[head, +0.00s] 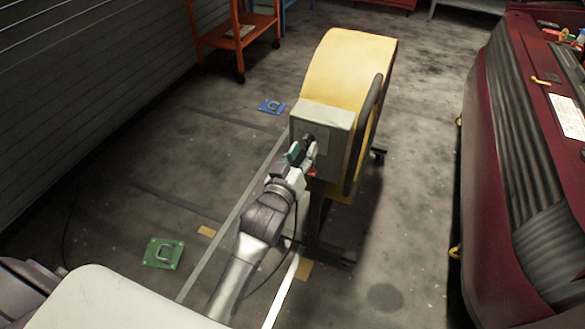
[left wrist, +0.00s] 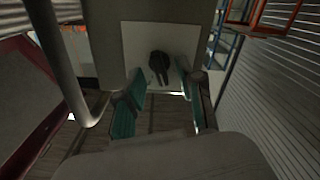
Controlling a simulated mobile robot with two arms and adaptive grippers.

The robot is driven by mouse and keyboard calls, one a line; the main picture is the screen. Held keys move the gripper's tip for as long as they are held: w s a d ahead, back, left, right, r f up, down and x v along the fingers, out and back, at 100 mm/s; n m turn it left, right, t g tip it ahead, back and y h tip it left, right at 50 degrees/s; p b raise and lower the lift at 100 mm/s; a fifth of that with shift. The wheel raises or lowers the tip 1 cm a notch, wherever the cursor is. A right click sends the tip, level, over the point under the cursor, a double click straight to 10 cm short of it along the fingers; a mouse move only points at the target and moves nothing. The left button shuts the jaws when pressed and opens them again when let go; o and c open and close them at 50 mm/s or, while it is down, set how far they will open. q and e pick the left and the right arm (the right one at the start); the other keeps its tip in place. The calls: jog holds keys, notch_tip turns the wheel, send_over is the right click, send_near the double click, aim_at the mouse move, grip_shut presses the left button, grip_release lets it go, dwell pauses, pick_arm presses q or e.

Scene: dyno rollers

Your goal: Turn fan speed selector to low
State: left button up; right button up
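The yellow drum fan (head: 350,62) stands on a dark stand in the middle of the head view, with a grey control box (head: 325,117) on its near side. The fan speed selector is a dark knob (left wrist: 159,66) on a pale plate (left wrist: 140,38) in the left wrist view; its narrow pointer part points toward the bottom of that picture. My left gripper (head: 302,152) is at the front of the box. In the left wrist view its teal-padded fingers (left wrist: 161,100) are apart, one to each side of the knob's line; contact cannot be told. My right gripper is out of view.
A dark red car (head: 500,180) stands to the right and an orange cart (head: 238,38) at the back left. A green plate (head: 163,253) and a blue plate (head: 271,106) lie on the floor. Open floor lies between fan and car.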

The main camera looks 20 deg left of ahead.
pick_arm(q)
jog(key=s, duration=0.9)
jog(key=shift+s+a, duration=0.15)
jog(key=shift+s, duration=0.25)
